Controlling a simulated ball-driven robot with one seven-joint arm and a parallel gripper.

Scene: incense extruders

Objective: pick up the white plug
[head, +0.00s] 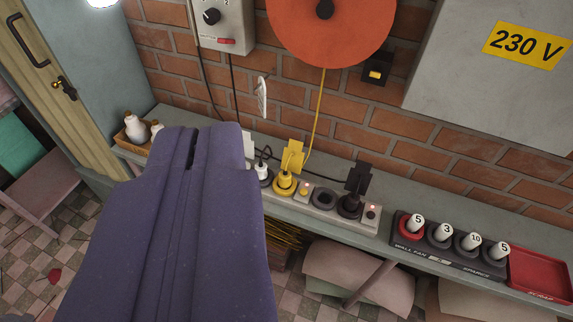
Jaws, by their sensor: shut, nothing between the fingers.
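The white plug (262,172) sits upright in the leftmost visible socket of a power strip (273,192) on the bench. A white tag (250,146) stands behind it, partly hidden by my gripper. My gripper (193,132), dark purple, is shut and empty, with only a thin slit between its fingers. In the picture its tips are to the left of the plug, apart from it. The gripper hides the left end of the strip. A yellow plug (285,180) with a yellow tag is just right of the white plug.
A black plug (349,203) with a black tag stands further right, past an empty socket (324,198). A rack of numbered white fuses (440,236) and a red tray (540,275) are at the right. White bottles (135,127) stand in a box at the left.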

